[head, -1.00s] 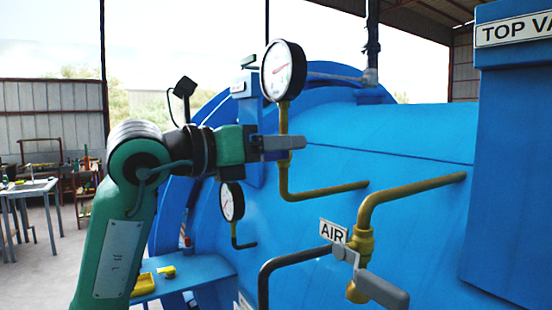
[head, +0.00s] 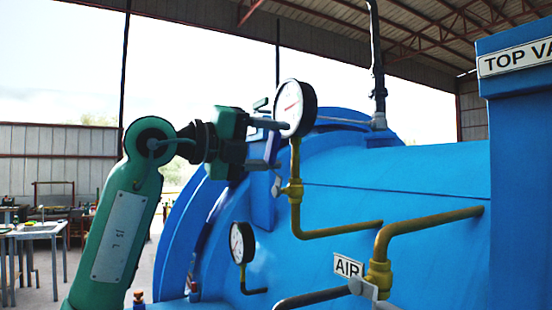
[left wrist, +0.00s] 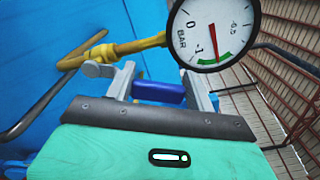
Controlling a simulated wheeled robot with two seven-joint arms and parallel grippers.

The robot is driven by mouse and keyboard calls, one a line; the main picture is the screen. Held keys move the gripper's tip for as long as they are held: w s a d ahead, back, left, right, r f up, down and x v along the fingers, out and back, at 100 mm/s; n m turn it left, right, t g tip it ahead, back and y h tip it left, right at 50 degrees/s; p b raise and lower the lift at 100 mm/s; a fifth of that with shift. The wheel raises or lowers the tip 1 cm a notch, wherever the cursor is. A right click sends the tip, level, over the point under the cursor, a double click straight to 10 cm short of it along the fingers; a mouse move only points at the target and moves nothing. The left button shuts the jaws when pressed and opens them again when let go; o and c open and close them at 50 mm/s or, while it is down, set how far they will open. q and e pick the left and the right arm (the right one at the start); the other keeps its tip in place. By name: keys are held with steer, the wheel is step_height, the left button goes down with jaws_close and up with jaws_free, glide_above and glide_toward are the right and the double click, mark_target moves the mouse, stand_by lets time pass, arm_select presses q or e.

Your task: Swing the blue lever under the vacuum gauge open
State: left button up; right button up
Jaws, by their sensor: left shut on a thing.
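The vacuum gauge (head: 295,108) is a white dial with a black rim on a brass pipe; in the left wrist view (left wrist: 213,32) it reads in BAR from 0 to -1. The blue lever (head: 272,147) is below and left of the gauge, by the brass valve (head: 293,189). In the left wrist view the blue lever (left wrist: 158,92) lies between my two grey fingers. My left gripper (head: 268,143) is shut on it, just left of the pipe. The gripper partly hides the lever. My right gripper is not in view.
A second gauge (head: 242,242) is lower left on the blue vessel (head: 345,170). The AIR label (head: 348,266) and its brass pipe (head: 430,222) are lower right. A blue box with a TOP label (head: 520,180) stands at right. A table (head: 38,230) is far left.

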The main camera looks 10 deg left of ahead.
arm_select(q)
steer(key=n, duration=0.1)
steer(key=w+a+n, duration=0.1)
steer(key=shift+w+a+r+n+b, duration=0.1)
steer(key=shift+w+r+n+b, duration=0.1)
steer(key=shift+w+n+b, duration=0.15)
steer(key=shift+w+a+n+b, duration=0.5)
steer(key=shift+w+n, duration=0.15)
steer(key=shift+n, duration=0.4)
steer(key=o, duration=1)
steer(key=shift+c, duration=0.2)
steer(key=shift+o, duration=0.8)
steer(key=shift+w, duration=0.1)
steer(key=shift+a+f, duration=0.1)
